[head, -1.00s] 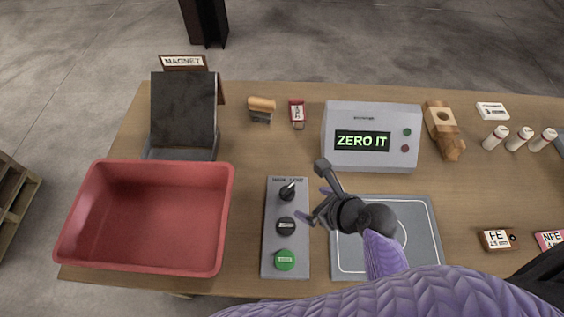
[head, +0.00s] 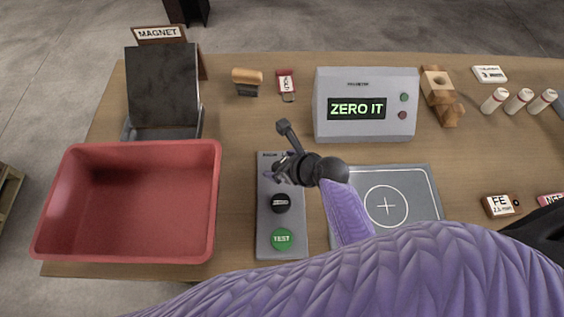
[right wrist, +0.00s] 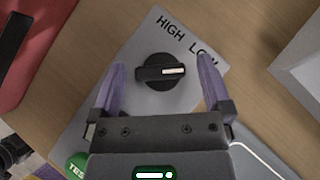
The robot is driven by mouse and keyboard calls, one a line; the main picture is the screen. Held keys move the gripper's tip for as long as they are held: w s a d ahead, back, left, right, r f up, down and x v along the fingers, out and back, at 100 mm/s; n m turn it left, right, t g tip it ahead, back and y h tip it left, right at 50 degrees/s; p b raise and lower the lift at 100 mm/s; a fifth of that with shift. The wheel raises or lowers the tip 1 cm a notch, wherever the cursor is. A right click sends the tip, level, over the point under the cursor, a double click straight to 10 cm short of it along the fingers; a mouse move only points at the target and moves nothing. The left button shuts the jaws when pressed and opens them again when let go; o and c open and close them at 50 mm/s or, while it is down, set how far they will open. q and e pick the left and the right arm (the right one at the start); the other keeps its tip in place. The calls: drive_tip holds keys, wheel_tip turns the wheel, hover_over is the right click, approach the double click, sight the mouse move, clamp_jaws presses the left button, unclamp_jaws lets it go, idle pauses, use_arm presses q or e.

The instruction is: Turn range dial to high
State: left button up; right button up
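The range dial (right wrist: 165,72) is a black round knob with a bar grip on a grey control panel (head: 262,220). In the right wrist view its white mark points right, on the side of the LOW label rather than HIGH. My right gripper (right wrist: 161,66) is open, with one purple finger on each side of the dial; I cannot tell whether either touches it. In the head view my right gripper (head: 282,172) is over the panel's upper end and mostly hides the dial. My left gripper is not in view.
A red bin (head: 130,248) stands left of the panel, a grey pad (head: 415,190) right. A white meter (head: 365,82) reading ZERO IT stands behind.

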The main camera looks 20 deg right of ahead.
drive_tip(key=c, duration=1.2)
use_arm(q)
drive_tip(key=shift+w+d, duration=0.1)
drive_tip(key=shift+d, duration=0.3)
